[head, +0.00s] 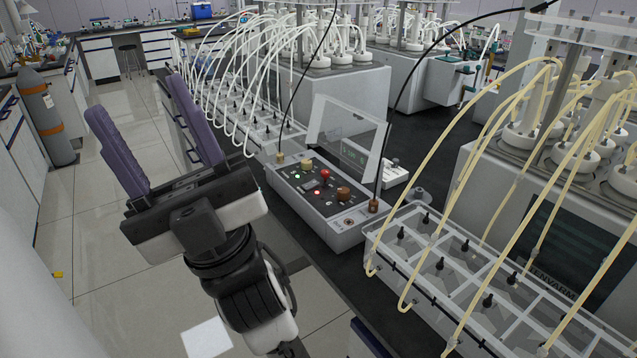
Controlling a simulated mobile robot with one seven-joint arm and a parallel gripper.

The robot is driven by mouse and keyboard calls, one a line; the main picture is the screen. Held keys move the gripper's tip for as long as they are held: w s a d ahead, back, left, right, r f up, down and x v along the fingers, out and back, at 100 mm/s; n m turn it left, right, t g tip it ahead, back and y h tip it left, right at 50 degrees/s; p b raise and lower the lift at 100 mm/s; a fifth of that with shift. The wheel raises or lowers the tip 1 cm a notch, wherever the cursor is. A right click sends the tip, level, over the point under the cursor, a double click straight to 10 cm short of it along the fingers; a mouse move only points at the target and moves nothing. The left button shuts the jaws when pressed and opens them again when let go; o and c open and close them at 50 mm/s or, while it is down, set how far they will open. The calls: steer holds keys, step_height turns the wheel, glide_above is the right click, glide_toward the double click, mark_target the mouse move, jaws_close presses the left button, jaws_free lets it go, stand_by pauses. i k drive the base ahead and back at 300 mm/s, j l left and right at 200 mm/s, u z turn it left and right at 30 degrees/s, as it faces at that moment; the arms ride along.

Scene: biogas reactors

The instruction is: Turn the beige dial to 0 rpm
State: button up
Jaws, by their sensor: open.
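The control box (341,232) sits on the dark bench, with a black top panel and a clear cover (349,129) raised at its back. The beige dial (307,165) is at the far left of the panel. A red knob (325,175) and a brown dial (343,194) are also on the panel. The dial's markings are too small to read. My gripper (142,116) is to the left of the box, above the floor beside the bench. Its two purple fingers are wide apart with nothing between them, and it is clear of the dial.
A tray with pale yellow tubes (440,255) stands right of the box. White tubes (245,60) and their tray lie behind it. Black cables rise from both ends of the box. A grey cylinder (45,115) stands at the far left. The floor at left is mostly free.

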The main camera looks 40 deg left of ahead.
mark_target(307, 165)
steer(key=i+j, duration=0.25)
steer(key=j, duration=0.2)
steer(key=i+j, duration=0.55)
steer(key=j, duration=0.3)
